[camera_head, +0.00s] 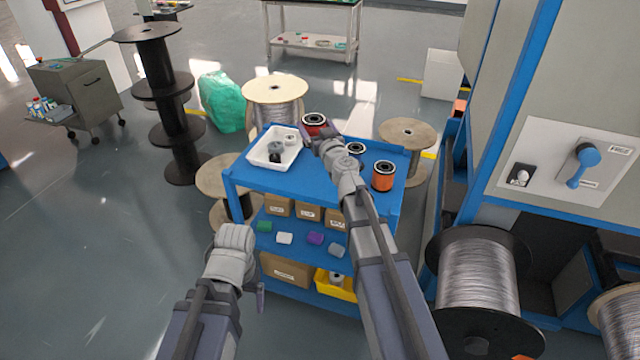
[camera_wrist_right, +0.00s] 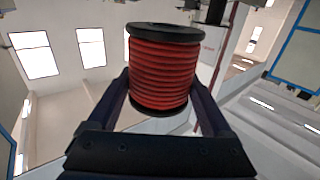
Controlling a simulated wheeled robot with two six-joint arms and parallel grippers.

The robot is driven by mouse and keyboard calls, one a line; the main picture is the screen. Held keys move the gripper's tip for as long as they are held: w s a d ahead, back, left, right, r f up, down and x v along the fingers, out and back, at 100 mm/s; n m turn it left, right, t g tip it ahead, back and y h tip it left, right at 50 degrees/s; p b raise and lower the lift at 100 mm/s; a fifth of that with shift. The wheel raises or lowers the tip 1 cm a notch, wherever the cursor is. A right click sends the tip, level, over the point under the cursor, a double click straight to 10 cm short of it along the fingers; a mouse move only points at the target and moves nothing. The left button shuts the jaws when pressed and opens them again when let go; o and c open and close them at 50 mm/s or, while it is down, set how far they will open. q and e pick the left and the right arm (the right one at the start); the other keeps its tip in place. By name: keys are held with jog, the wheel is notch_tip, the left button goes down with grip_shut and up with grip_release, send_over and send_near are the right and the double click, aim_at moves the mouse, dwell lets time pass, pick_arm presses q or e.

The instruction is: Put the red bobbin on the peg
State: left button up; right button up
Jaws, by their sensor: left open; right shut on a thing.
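The red bobbin (camera_head: 315,121), with black end flanges, is held above the far edge of the blue cart's top. My right gripper (camera_head: 318,135) is shut on it. In the right wrist view the red bobbin (camera_wrist_right: 163,70) sits upright between the two fingers of my right gripper (camera_wrist_right: 163,88), its wound side facing the camera. My left gripper (camera_head: 260,298) is open and empty, low in front of the cart's left side. I cannot make out the peg in either view.
The blue cart (camera_head: 320,178) carries a white tray (camera_head: 258,158) with small grey parts, an orange bobbin (camera_head: 383,177) and a dark-flanged bobbin (camera_head: 355,149). Large cable reels (camera_head: 274,92) stand around it. A grey-and-blue machine (camera_head: 560,160) stands at right.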

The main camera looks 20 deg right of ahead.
pick_arm(q)
notch_tip(320, 180, down, 6)
jog(key=b, duration=0.3)
jog(key=shift+r, duration=0.15)
pick_arm(e)
send_over(320, 182)
jog(key=shift+h, duration=0.3)
notch_tip(320, 182, down, 6)
jog(key=shift+s+a+r, duration=0.1)
jog(key=shift+r, duration=0.05)
notch_tip(320, 182, down, 10)
jog(key=b, duration=1)
jog(key=shift+b, duration=0.35)
pick_arm(q)
notch_tip(320, 182, down, 10)
pick_arm(e)
jog(key=shift+r, duration=0.1)
jog(key=o, duration=1)
jog(key=shift+f, duration=0.25)
jog(key=shift+o, duration=1.3)
jog(key=shift+r, duration=0.1)
